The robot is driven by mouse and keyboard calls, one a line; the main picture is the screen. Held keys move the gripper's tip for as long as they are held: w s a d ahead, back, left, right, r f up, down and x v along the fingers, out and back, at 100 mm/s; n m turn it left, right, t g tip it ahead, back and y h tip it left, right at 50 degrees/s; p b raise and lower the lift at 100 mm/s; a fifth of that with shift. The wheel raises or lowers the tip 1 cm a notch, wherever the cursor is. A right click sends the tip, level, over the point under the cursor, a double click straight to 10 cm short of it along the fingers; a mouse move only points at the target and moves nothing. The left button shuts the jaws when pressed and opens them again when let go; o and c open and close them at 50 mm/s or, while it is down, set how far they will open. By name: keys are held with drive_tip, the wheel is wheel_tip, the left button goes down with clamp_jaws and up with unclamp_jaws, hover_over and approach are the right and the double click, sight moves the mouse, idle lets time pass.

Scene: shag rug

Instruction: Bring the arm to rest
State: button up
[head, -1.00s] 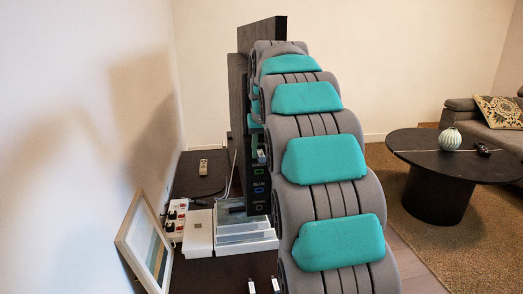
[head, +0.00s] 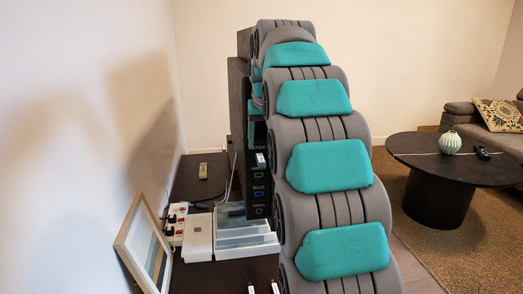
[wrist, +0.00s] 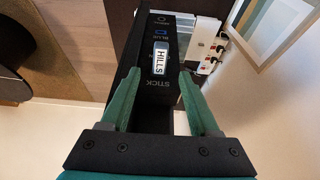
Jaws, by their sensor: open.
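My gripper (wrist: 160,76) shows in the wrist view with its two teal fingers apart and nothing held between them. Beyond the fingertips, a small stick labelled HILLS (wrist: 160,58) stands at the front of a black box (wrist: 149,88) marked STICK and BLUE. In the head view the stick (head: 261,161) shows small on the box's front face (head: 259,203). My grey and teal arm rises over the right side of the box and hides part of it. My gripper is mostly hidden behind the arm there.
The dark cabinet top (head: 215,275) bears a white tray (head: 245,240), a white box (head: 198,237), a power strip (head: 175,224), a remote (head: 203,171) and a leaning picture frame (head: 145,245) by the left wall. A round black table (head: 450,175) stands on the rug at right.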

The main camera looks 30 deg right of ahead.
drive_tip(key=shift+v, duration=1.2)
drive_tip(key=shift+a, duration=0.1)
drive_tip(key=s+a+f+n+g, duration=0.1)
drive_tip(key=s+a+f, duration=0.4)
drive_tip(key=s, duration=0.8)
drive_tip(key=s+a+f+n+g, duration=0.1)
drive_tip(key=s+a+f+g, duration=0.2)
drive_tip(key=s+f, duration=0.9)
drive_tip(key=s+a+f+n+g+y, duration=0.1)
drive_tip(key=s+a+f+g, duration=0.1)
drive_tip(key=s+a+f, duration=0.7)
drive_tip(key=s, duration=0.7)
